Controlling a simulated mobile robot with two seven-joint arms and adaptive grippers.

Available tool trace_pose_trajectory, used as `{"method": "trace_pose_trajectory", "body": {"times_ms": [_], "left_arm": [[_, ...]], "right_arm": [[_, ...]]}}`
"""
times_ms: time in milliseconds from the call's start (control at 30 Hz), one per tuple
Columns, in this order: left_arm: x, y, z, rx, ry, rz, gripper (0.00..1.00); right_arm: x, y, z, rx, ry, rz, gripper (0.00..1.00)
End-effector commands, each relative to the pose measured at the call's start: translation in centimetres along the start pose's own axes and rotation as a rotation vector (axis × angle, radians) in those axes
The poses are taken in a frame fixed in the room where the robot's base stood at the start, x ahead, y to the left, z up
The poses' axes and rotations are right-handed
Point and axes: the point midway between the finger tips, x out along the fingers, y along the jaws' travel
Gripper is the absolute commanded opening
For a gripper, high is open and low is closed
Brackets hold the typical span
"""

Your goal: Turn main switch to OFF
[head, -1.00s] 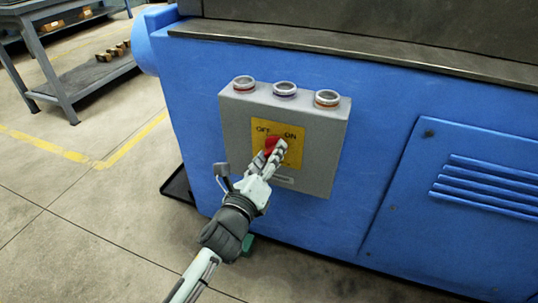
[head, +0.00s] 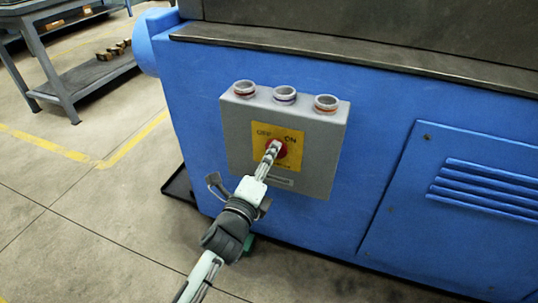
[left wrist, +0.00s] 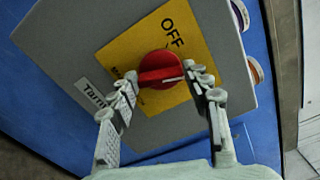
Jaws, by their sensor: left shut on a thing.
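The main switch is a red rotary knob (head: 283,151) on a yellow plate (head: 291,137) marked OFF and ON, on the front of a grey box (head: 321,160). My left gripper (head: 273,148) is at the knob and partly hides it in the head view. In the left wrist view the fingers (left wrist: 162,78) are shut on the raised bar of the red knob (left wrist: 158,65), one fingertip at each end. The word OFF shows beyond the knob on the plate (left wrist: 125,50). Which label the knob points to cannot be told. My right gripper is not in view.
The box is fixed to a blue machine (head: 385,120) with a louvred panel (head: 440,210). A grey workbench (head: 75,75) stands at the back left. The floor at the left is clear.

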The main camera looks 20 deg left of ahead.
Motion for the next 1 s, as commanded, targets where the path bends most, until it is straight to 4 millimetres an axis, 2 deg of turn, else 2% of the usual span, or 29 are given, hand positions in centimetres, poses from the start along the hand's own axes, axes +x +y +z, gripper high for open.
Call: {"method": "trace_pose_trajectory", "body": {"times_ms": [467, 767, 1000], "left_arm": [[0.0, 0.0, 0.0, -0.456, 0.000, 0.002, 0.19], [0.0, 0.1, -0.1, -0.738, 0.000, 0.003, 0.19], [0.0, 0.2, -0.2, -0.929, 0.000, 0.002, 0.19]], "right_arm": [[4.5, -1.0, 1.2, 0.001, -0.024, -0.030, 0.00], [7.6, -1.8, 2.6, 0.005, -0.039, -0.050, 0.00], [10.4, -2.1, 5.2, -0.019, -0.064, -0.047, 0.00]]}}
